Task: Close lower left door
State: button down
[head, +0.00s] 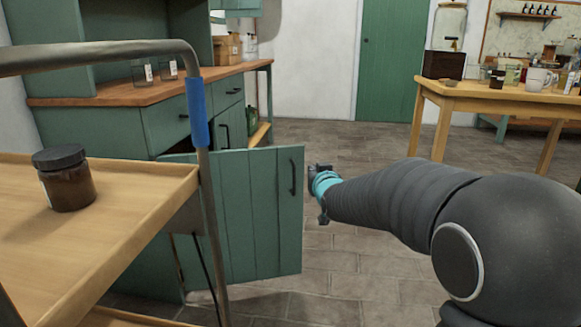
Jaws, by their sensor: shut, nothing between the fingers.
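The lower left door (258,215) is a green plank door with a dark vertical handle (293,177). It stands swung open from the green cabinet (165,127), out into the room. My gripper (316,176) is shut and empty, just right of the door's free edge, near handle height. A narrow gap shows between gripper and door, but I cannot tell their distance in depth. My arm hides part of the gripper. The cart hides part of the door's hinge side and the cabinet opening.
A cart with a metal rail (203,170) and wooden top (115,200) stands close at the left, bearing a dark jar (64,180). A wooden table (500,98) with cups stands at the back right. Tiled floor (345,245) is clear between them.

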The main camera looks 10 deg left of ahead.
jog(key=t+y+b, duration=0.1)
send_near(285, 153)
jog(key=shift+n, duration=0.3)
jog(key=x, duration=0.7)
jog(key=shift+w+d, duration=0.1)
jog(key=shift+y, duration=0.4)
